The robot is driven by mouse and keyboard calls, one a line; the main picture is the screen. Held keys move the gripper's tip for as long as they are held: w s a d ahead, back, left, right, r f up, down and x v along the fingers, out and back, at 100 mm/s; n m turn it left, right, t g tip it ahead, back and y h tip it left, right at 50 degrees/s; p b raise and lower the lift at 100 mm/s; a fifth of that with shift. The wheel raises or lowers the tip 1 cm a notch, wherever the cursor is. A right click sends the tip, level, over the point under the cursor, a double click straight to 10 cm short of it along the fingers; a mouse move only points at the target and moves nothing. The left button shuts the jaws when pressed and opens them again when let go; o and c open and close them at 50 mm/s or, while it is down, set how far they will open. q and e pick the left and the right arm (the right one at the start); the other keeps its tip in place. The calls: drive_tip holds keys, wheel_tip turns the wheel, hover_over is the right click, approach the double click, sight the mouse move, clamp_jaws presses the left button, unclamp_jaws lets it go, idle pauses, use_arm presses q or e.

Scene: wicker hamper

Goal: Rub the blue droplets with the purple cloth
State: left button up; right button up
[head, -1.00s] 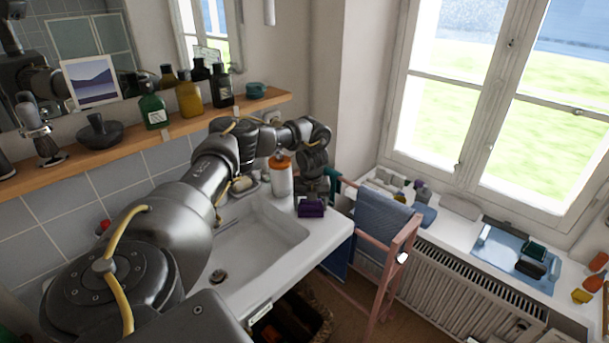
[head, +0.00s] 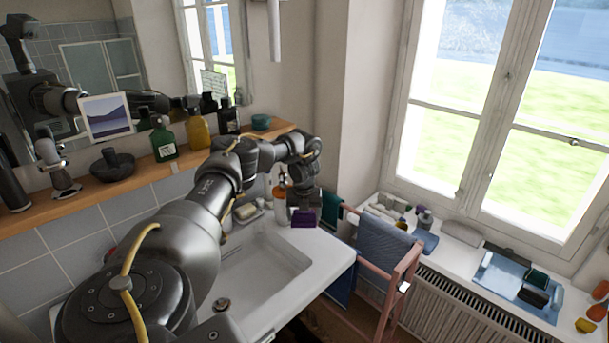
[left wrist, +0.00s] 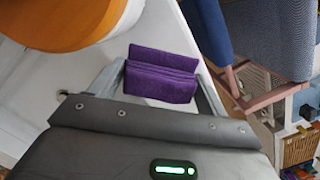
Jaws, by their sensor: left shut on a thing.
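The purple cloth (head: 304,218) is a small folded pad at the right rear corner of the white sink top. It also shows in the left wrist view (left wrist: 160,75), between the two fingers. My left gripper (head: 303,208) is shut on the cloth and holds it at or just over the sink top; whether it touches the surface I cannot tell. In the left wrist view the gripper (left wrist: 162,88) has a finger on each side of the cloth. I cannot make out any blue droplets in these frames. My right gripper is not in view.
An orange-capped bottle (head: 279,200) stands close left of the gripper. The sink basin (head: 255,270) is empty. A wooden shelf (head: 190,182) with bottles runs along the wall. A pink rack (head: 395,285) with towels stands right of the sink, before the windowsill.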

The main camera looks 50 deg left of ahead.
use_arm(q)
drive_tip(key=shift+r+p, duration=1.35)
drive_tip(key=shift+r, duration=0.3)
